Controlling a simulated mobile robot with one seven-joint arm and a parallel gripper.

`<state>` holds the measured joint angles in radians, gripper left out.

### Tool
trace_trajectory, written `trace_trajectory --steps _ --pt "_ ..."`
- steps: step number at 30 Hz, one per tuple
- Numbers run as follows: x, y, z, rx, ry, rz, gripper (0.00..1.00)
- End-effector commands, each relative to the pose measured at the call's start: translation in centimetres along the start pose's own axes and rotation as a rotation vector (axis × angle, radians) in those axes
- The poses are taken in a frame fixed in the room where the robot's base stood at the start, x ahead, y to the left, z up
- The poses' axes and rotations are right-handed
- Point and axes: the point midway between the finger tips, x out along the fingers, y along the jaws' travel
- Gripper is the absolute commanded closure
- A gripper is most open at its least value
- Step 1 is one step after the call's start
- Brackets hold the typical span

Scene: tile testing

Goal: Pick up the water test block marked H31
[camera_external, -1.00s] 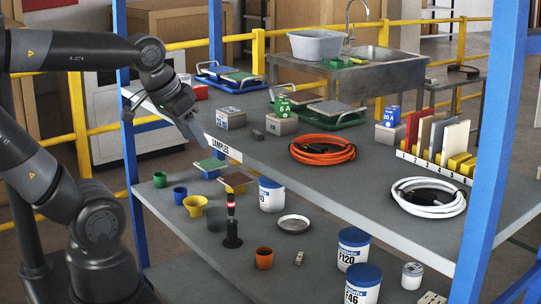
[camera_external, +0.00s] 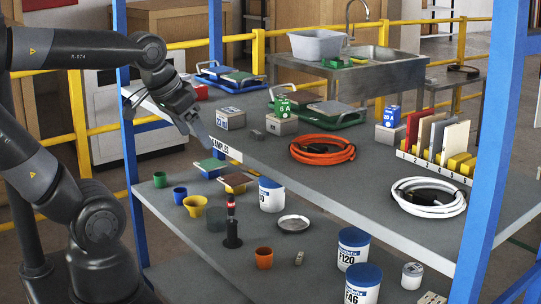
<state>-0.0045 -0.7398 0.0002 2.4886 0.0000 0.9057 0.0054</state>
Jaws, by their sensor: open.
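I cannot read the mark H31 on any block, so I cannot tell which one it is. A grey block with blue lettering on its side (camera_external: 230,118) stands on the upper shelf, just right of my gripper. Two more grey blocks stand farther right, one under a green weight marked 6 A (camera_external: 282,105), one under a blue weight marked 20 A (camera_external: 391,116). Small pale blocks lie on the lower shelf, one near the middle (camera_external: 299,258) and one at the front right (camera_external: 432,298). My gripper (camera_external: 203,133) is open, angled down at the upper shelf's left front edge; nothing shows in it.
An orange cable coil (camera_external: 322,149) and a white cable coil (camera_external: 427,197) lie on the upper shelf. Cups, including a yellow one (camera_external: 195,205), and blue-lidded tubs (camera_external: 353,247) stand below. Blue posts (camera_external: 492,150) frame the rack. A numbered tile rack (camera_external: 432,164) stands right.

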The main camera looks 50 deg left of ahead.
Motion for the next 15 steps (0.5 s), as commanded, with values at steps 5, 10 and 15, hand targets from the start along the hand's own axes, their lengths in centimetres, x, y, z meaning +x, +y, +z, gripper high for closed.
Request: trace_trajectory --steps 5,10,15 --pt "-0.4 -1.3 -3.3 -0.001 -0.054 -0.016 0.2" --pt "-0.5 -3.8 -8.2 0.003 -0.133 -0.033 0.2" --pt "0.1 -6.9 -12.8 0.005 -0.214 -0.041 0.2"
